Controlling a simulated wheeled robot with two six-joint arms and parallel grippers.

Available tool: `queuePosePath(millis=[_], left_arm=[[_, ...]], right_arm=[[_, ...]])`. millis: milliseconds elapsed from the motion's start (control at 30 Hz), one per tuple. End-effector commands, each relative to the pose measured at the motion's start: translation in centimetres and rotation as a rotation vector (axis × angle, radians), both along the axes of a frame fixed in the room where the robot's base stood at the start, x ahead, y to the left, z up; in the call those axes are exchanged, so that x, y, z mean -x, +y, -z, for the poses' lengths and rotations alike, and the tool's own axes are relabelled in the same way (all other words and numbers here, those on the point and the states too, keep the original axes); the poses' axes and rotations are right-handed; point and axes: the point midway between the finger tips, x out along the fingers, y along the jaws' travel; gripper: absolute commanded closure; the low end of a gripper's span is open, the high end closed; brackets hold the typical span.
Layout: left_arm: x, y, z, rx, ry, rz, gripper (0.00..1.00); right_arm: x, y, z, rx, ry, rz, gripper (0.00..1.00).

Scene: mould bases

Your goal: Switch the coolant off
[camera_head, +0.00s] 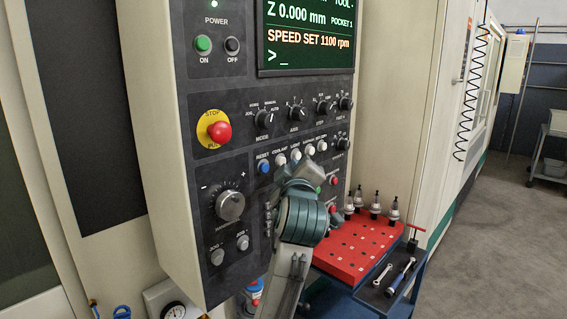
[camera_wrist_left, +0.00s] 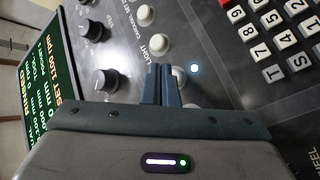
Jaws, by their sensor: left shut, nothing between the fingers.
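The machine control panel (camera_head: 240,120) stands in the middle of the head view. A white button under the COOLANT label (camera_head: 280,160) sits between the blue RESET button (camera_head: 263,166) and the LIGHT button (camera_head: 296,155). My left gripper (camera_head: 298,175) is just below this button row, its fingertips hard to make out there. In the left wrist view its fingers (camera_wrist_left: 166,72) are shut together and empty, in front of a pale round button (camera_wrist_left: 179,76) that they partly hide. I cannot tell whether they touch it. A small lamp glows (camera_wrist_left: 194,68) beside that button. My right gripper is not in view.
A red emergency stop (camera_head: 217,131) and a large dial (camera_head: 230,205) are to the left of my gripper. Dark knobs (camera_wrist_left: 105,80) and a keypad (camera_wrist_left: 275,45) flank the fingers. A red tool tray (camera_head: 358,250) stands right of the panel.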

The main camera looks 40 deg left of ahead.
Motion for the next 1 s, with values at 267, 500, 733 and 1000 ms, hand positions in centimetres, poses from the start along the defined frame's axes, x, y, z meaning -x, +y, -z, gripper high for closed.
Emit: queuePosePath(millis=[267, 500, 733, 1000], left_arm=[[0.0, 0.0, 0.0, 0.0, 0.0, 0.0, 1.0], [0.0, 0.0, 0.0, 0.0, 0.0, 0.0, 1.0], [-0.03, 0.48, 0.01, -0.002, 0.0, 0.0, 1.0], [-0.05, 0.86, -0.03, 0.0, 0.0, 0.0, 1.0]], right_arm=[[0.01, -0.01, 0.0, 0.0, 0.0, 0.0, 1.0], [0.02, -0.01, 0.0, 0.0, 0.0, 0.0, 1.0], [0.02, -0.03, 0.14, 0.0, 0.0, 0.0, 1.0], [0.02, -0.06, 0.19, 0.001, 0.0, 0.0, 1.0]])
